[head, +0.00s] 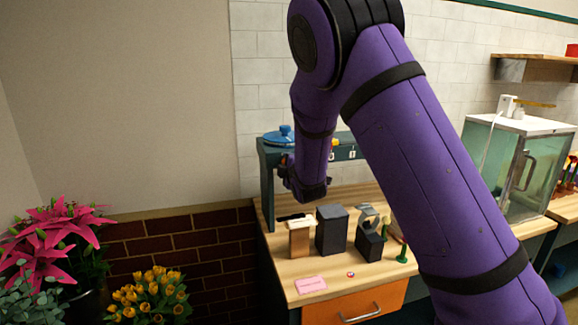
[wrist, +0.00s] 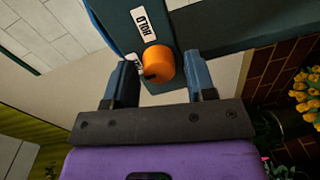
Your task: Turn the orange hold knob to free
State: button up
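The orange hold knob (wrist: 160,60) sits on a dark teal panel (wrist: 215,25) in the wrist view. A white label reading HOLD (wrist: 152,24) is above it. A second white label (wrist: 133,64) at its left is partly hidden. A dark mark shows low on the knob's face; I cannot tell its setting. My gripper (wrist: 160,66) is open, one finger on each side of the knob, with visible gaps and no clear contact. In the head view my gripper (head: 305,190) is by the teal frame (head: 268,185), and my arm hides part of that frame.
A blue lidded pot (head: 283,136) is on top of the frame. A glass tank (head: 520,165) is at right, flowers (head: 150,295) at lower left.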

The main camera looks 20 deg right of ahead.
jog(key=shift+o, duration=0.2)
jog(key=shift+s, duration=0.1)
jog(key=s, duration=1)
jog(key=shift+s+r, duration=0.3)
jog(key=shift+r, duration=0.05)
jog(key=s+d+r+m+g+y, duration=0.1)
jog(key=s+d+r+m+g, duration=0.3)
jog(key=s, duration=0.3)
jog(key=s+d+r+m+g, duration=0.1)
jog(key=s+r+m+g, duration=0.1)
jog(key=s+r+m, duration=0.4)
jog(key=s+d+r+m+g+h, duration=0.1)
jog(key=s+m+g, duration=0.5)
jog(key=s, duration=1.9)
jog(key=shift+d+r, duration=0.5)
jog(key=shift+r, duration=0.1)
